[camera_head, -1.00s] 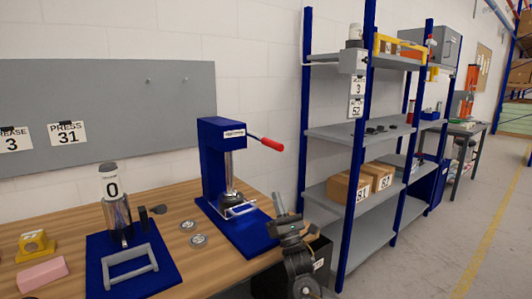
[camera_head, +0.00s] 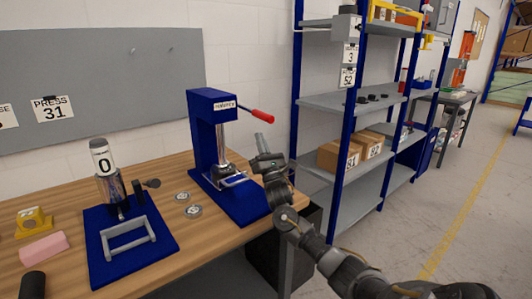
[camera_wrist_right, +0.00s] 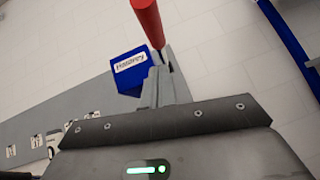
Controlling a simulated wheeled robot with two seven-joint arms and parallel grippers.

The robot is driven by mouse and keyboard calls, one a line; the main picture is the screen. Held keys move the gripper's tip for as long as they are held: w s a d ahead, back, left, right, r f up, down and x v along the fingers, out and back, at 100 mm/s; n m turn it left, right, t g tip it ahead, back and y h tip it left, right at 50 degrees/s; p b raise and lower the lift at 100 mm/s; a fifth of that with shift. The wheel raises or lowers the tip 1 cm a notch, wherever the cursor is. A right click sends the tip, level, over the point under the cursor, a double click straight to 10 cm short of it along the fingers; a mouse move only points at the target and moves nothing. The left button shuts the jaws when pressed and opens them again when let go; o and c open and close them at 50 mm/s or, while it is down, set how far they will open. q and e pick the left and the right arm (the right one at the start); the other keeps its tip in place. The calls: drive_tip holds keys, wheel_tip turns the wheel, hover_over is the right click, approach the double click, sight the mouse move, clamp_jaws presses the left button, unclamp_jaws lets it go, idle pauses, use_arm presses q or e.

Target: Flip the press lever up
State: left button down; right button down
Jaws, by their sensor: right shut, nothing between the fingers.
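The blue press (camera_head: 205,135) stands on the right part of the wooden table. Its lever has a red handle (camera_head: 263,115) that sticks out to the right and slopes slightly down. My right gripper (camera_head: 262,142) is below the red handle, with its fingers pointing up and a gap between them and the handle. It is shut and empty. In the right wrist view the red handle (camera_wrist_right: 148,20) shows above the closed fingertips (camera_wrist_right: 158,72), with the blue press head (camera_wrist_right: 130,68) behind. My left gripper is not in view; a dark piece at the lower left edge is unclear.
A blue fixture with a grey frame (camera_head: 130,237) and a cylinder labelled 0 (camera_head: 102,158) stand left on the table (camera_head: 200,245). A pink block (camera_head: 44,247) is at far left. A shelf rack (camera_head: 340,200) stands right of my arm.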

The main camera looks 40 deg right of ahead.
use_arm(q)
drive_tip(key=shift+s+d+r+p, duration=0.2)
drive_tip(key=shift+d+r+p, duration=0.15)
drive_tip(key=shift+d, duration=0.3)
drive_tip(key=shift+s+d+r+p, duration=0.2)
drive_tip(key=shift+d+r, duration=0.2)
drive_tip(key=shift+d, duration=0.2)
use_arm(e)
drive_tip(key=r, duration=0.3)
drive_tip(key=shift+s+d+r, duration=0.25)
drive_tip(key=shift+d+r, duration=0.05)
drive_tip(key=shift+d, duration=0.1)
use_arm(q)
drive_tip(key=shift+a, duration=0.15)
